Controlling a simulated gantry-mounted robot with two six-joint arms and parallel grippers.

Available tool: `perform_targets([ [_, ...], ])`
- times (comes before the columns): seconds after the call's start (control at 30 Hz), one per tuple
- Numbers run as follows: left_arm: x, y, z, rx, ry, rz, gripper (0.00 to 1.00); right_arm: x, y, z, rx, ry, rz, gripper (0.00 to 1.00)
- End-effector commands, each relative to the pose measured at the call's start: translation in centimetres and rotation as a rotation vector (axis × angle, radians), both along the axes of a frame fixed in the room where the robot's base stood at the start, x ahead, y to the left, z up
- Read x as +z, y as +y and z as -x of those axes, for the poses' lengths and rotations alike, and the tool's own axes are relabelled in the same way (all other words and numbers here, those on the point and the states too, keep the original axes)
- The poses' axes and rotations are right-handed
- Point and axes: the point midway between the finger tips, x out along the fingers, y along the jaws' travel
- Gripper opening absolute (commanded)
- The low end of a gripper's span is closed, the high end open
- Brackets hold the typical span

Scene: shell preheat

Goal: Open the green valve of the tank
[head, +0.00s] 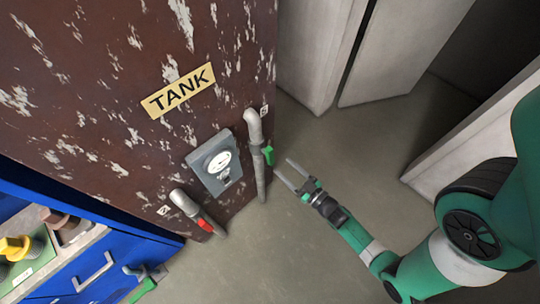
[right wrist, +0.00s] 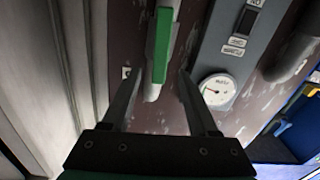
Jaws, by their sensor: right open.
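The brown tank (head: 120,110) with peeling paint and a TANK label stands at the left of the head view. A grey pipe (head: 254,127) comes out of its right side and bends downward. The green valve handle (head: 268,154) sits on this pipe. My right gripper (head: 284,167) is open and empty, just right of the handle, its fingers pointing toward the pipe. In the right wrist view the green handle (right wrist: 163,45) is upright, ahead of the gap between the open fingers (right wrist: 160,80); contact cannot be told. My left gripper is not in view.
A grey gauge panel (head: 213,162) is left of the green valve. A second pipe with a red handle (head: 205,224) is lower left. A blue cabinet (head: 95,275) with a grey and green item (head: 143,285) stands at bottom left. The floor (head: 330,150) beside the tank is clear.

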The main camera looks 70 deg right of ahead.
Motion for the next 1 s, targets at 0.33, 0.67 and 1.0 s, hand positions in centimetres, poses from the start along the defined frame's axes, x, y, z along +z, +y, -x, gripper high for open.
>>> perform_targets([
  [0.33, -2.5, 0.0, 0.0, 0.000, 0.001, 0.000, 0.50, -0.2, -3.1, -6.4, 0.000, -0.004, 0.002, 0.60],
  [0.67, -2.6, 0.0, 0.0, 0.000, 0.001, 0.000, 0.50, 0.0, -3.6, -7.4, -0.001, -0.001, 0.000, 0.60],
  [1.0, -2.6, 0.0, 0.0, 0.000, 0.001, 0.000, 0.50, 0.0, -3.6, -7.3, -0.001, -0.001, 0.000, 0.08],
])
